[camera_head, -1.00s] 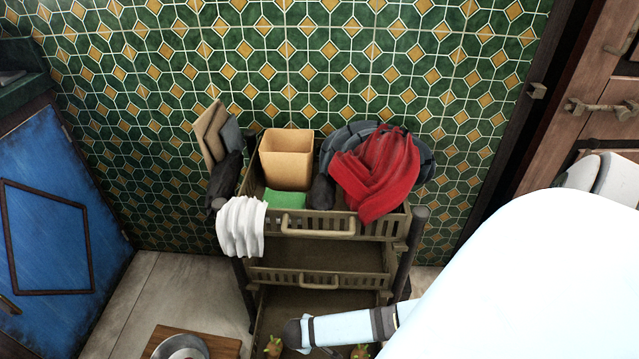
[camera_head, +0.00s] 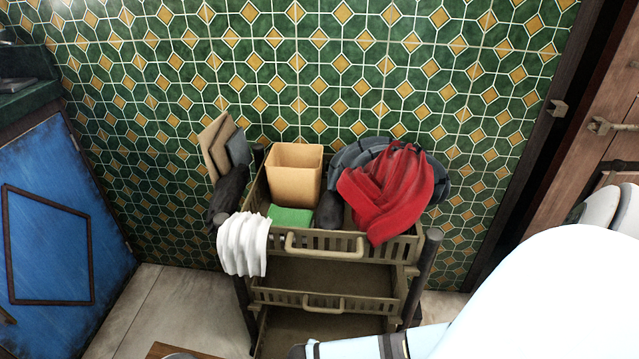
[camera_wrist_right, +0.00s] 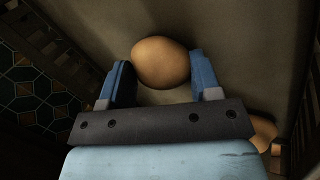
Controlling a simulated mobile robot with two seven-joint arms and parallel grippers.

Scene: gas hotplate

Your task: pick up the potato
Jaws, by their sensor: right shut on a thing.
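The potato (camera_wrist_right: 160,62) is a smooth brown oval in the right wrist view. It sits between the two blue fingers of my right gripper (camera_wrist_right: 160,78), which is shut on it. A bare brown-grey surface lies behind it. In the head view the potato does not show, and only part of my right arm shows at the bottom edge. My left gripper is in neither view.
Another rounded brown thing (camera_wrist_right: 263,130) lies partly hidden at lower right in the wrist view. The tiered cart (camera_head: 330,280) carries a tan bin (camera_head: 294,175), a red cloth (camera_head: 390,195) and a white cloth (camera_head: 243,245). A blue cabinet (camera_head: 50,230) stands left.

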